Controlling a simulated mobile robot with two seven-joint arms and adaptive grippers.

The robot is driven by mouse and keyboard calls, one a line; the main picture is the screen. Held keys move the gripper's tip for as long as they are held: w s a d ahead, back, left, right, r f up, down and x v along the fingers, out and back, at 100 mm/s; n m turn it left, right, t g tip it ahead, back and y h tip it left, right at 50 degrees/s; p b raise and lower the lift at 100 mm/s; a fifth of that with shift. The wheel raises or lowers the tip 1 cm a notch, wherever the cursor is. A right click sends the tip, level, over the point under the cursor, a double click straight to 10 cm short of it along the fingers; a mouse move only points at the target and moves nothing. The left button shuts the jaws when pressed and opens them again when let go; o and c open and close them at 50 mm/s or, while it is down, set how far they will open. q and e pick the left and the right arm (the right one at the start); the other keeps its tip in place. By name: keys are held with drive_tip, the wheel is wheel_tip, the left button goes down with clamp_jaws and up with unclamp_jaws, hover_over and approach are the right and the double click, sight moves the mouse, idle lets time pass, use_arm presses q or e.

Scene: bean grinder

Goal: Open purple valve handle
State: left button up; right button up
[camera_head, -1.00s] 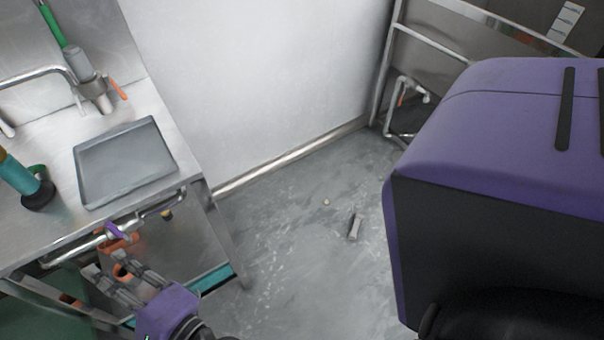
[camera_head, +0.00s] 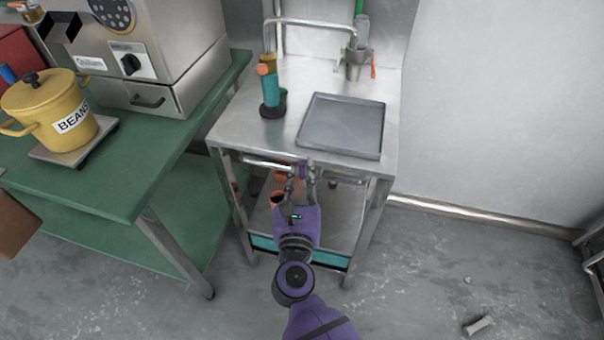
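The purple valve handle (camera_head: 304,169) is small and sits on the metal pipe (camera_head: 268,164) under the front edge of the steel sink table. My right gripper (camera_head: 301,177) is just in front of it, below the table edge, pointing away from me. Its two fingers are apart, with a gap between them, and the tips lie close to either side of the handle. I cannot tell whether they touch it. My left gripper is not in view.
The steel table (camera_head: 237,128) holds a grey tray (camera_head: 341,125) and a teal-and-orange tool (camera_head: 270,92). A green table (camera_head: 133,172) at left bears a yellow bean pot (camera_head: 42,98) and a machine (camera_head: 150,50). Floor at right is mostly clear.

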drive_tip(key=shift+w, duration=0.15)
clamp_jaws()
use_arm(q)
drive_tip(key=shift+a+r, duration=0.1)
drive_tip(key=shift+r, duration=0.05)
